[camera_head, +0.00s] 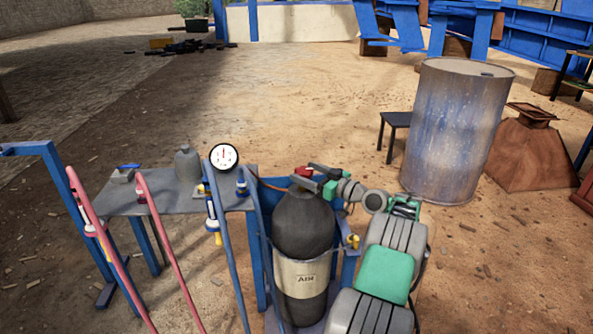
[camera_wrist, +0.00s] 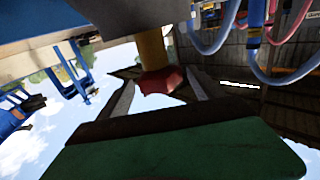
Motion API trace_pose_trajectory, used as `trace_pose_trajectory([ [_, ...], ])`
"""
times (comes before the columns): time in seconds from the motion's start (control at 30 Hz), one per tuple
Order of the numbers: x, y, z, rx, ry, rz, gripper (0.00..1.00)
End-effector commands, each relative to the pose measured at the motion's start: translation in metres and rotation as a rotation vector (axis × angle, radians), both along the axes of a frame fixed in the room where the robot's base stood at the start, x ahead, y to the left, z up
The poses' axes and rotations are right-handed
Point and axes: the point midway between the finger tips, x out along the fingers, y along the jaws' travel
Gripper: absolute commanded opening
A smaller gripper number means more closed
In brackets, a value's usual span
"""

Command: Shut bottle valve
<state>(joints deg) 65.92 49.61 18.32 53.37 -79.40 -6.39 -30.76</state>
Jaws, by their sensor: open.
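The dark air bottle (camera_head: 303,228), with a pale band marked AIR, stands upright in a blue frame. Its red valve knob (camera_head: 303,171) is at the top of the bottle. My gripper (camera_head: 310,181) reaches in from the right, close to the knob. In the wrist view the red knob (camera_wrist: 160,80) sits on a brass-coloured stem (camera_wrist: 152,48). The two fingers of my gripper (camera_wrist: 158,98) are open, one on each side of the knob. I cannot tell whether either finger touches it.
A round gauge (camera_head: 223,157) and hoses stand left of the bottle. A grey bench (camera_head: 150,199) holds a small grey bottle (camera_head: 188,164). A blue drum (camera_head: 456,130) and a dark stool (camera_head: 395,121) are behind on the right. Open dirt ground lies beyond the bench.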

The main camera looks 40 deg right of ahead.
Motion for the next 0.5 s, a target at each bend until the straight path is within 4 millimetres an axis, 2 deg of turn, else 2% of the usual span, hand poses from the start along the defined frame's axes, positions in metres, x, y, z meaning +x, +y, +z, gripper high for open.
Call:
trace_pose_trajectory([
  [0.1, 0.023, 0.006, -0.002, -0.001, -0.001, 0.003, 0.75],
  [0.2, 0.034, 0.007, -0.001, 0.0, 0.0, 0.001, 0.75],
  [0.5, 0.038, 0.007, 0.0, 0.001, 0.0, -0.002, 0.75],
])
